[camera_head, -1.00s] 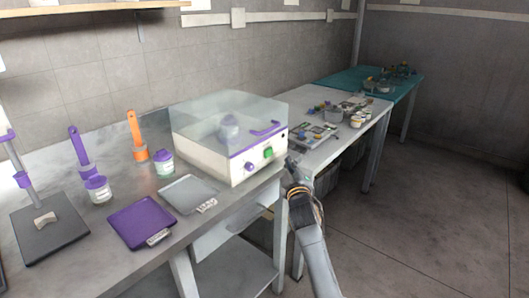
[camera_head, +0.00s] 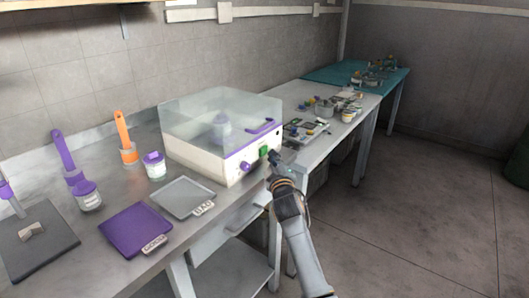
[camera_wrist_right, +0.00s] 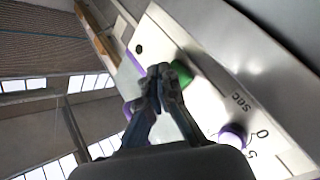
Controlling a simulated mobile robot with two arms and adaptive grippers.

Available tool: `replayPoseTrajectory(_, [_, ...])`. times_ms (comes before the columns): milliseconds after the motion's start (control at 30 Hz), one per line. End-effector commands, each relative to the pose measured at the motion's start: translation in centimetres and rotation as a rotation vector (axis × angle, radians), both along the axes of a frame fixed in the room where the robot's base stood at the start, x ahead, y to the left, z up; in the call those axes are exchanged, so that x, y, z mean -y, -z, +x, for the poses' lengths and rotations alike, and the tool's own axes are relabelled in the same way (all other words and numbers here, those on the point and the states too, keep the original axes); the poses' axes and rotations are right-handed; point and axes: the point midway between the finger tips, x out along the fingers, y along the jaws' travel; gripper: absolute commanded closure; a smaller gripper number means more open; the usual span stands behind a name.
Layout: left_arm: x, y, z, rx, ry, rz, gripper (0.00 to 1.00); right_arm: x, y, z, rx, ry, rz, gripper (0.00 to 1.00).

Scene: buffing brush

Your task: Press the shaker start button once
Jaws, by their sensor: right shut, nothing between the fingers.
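The shaker (camera_head: 210,140) is a white box with a clear lid and purple trim, on the metal bench. Its green start button (camera_head: 263,152) is on the front panel, and it also shows in the right wrist view (camera_wrist_right: 182,75). A purple knob (camera_wrist_right: 232,137) with a "SEC" scale sits on the same panel. My right gripper (camera_head: 273,158) is shut and empty, with its tips close to the green button. In the right wrist view its fingertips (camera_wrist_right: 159,72) overlap the button's left edge; I cannot tell whether they touch it. My left gripper is not in view.
A grey tray (camera_head: 184,209) and a purple tray (camera_head: 128,232) lie in front of the shaker. A white jar (camera_head: 154,168), an orange brush (camera_head: 125,135) and a purple brush (camera_head: 64,152) stand at left. Floor at right (camera_head: 420,215) is clear.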

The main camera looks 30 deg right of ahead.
Motion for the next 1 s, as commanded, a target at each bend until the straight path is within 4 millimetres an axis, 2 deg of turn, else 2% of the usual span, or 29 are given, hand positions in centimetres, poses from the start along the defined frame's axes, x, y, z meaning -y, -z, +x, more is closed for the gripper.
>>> replayPoseTrajectory(767, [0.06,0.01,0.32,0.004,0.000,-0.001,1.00,-0.03,0.01,0.02,0.000,0.000,0.000,1.00])
replayPoseTrajectory(1000, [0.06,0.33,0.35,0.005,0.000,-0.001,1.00,-0.32,0.00,0.67,0.000,0.000,0.001,1.00])
